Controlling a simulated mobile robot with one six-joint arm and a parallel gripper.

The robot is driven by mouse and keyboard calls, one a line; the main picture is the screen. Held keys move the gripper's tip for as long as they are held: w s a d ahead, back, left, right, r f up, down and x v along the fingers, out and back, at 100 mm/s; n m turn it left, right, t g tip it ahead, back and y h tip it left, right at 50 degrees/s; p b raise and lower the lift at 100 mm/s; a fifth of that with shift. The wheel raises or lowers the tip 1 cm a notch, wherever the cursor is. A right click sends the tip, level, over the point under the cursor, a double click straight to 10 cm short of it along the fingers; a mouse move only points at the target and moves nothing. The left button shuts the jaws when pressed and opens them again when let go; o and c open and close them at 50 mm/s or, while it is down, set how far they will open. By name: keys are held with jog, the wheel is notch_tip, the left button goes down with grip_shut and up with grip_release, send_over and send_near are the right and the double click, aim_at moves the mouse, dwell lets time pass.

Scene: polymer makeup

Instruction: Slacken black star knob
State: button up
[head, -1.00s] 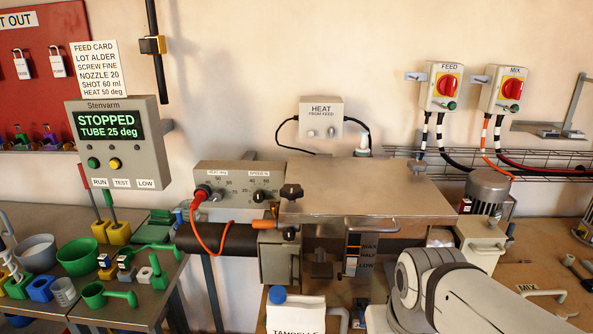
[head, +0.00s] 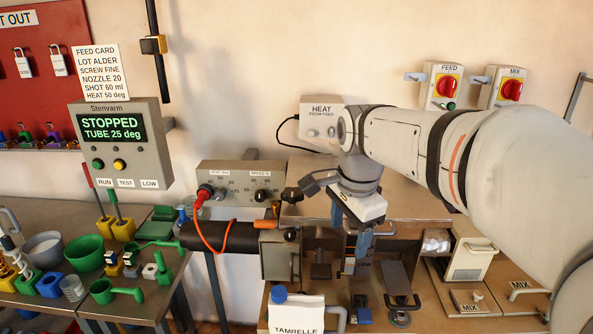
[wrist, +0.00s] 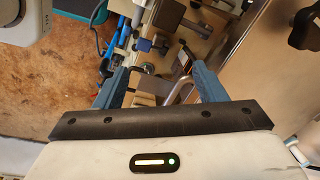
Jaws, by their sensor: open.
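A black star knob (head: 291,194) stands at the front left of the machine's flat metal cover (head: 405,200). In the wrist view, a dark lobed knob (wrist: 304,27) at the top right corner looks like the same one. Another dark knob (head: 291,235) sits lower, on the machine's front block. My gripper (head: 349,232) points downward at the cover's front edge, right of the star knob and apart from it. In the wrist view its two blue fingers (wrist: 159,72) are spread, with nothing held between them.
A control box with dials (head: 240,180) stands left of the cover, with an orange cable (head: 205,230) hanging in front. A white TAMRELLE jug (head: 296,313) stands at the front. The HEAT box (head: 318,120) is on the wall behind my arm. A bench of tubs (head: 88,253) is left.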

jog(key=w+a+r+m+p, duration=0.2)
jog(key=w+a+r+m, duration=0.3)
jog(key=w+r+m, duration=0.15)
notch_tip(320, 180, up, 3)
jog(key=m+g+p, duration=0.1)
jog(key=m+p, duration=0.1)
jog(key=m, duration=0.6)
send_over(293, 191)
jog(key=shift+s, duration=0.1)
jog(key=shift+f, duration=0.5)
notch_tip(293, 191, down, 7)
jog(key=shift+r+p, duration=0.15)
jog(key=shift+p, duration=0.25)
jog(key=shift+c, duration=0.3)
jog(key=c, duration=0.9)
